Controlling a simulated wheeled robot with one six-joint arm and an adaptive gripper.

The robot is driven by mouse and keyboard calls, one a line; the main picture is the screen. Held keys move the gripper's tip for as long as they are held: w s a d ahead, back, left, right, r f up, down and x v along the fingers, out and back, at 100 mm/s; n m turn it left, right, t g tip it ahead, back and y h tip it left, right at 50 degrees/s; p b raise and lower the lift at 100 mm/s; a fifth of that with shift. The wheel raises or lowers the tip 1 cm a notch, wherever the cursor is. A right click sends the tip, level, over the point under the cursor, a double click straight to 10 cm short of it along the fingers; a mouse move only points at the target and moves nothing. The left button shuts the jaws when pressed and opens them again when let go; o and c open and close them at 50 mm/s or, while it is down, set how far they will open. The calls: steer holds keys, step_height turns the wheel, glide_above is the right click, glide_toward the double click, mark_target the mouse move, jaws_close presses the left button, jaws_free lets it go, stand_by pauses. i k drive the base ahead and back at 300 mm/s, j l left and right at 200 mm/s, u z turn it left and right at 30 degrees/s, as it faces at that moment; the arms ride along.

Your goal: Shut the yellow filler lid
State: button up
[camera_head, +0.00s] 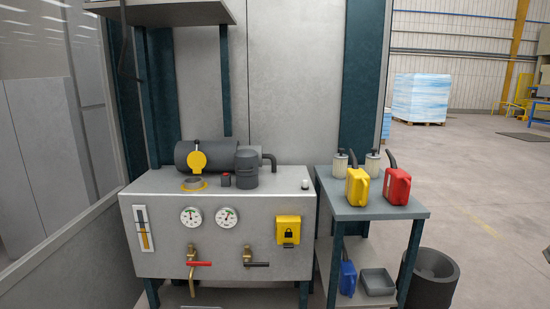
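The yellow filler lid (197,160) is a round disc standing raised above the filler neck (194,184), on top of the grey hydraulic tank (150,202). The neck is a short grey ring on a yellow base, and its opening shows. The lid is open and roughly upright, in front of a dark horizontal cylinder. My gripper is not in view.
A dark motor (246,168) and a small red-topped cap (226,179) stand right of the neck. Gauges, a red-handled valve (198,263) and a yellow lock box (288,230) are on the tank front. A side table (345,211) holds yellow and red cans. An overhead shelf (165,13) is above.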

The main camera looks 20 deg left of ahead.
mark_target(197, 160)
steer(key=u, duration=1.25)
steer(key=i+j+z, duration=0.15)
steer(key=i+j, duration=0.5)
steer(key=i+j+z, duration=0.1)
steer(key=i+j, duration=0.6)
steer(key=i+j+z, duration=0.15)
steer(key=i+j, duration=0.45)
steer(key=j, duration=0.15)
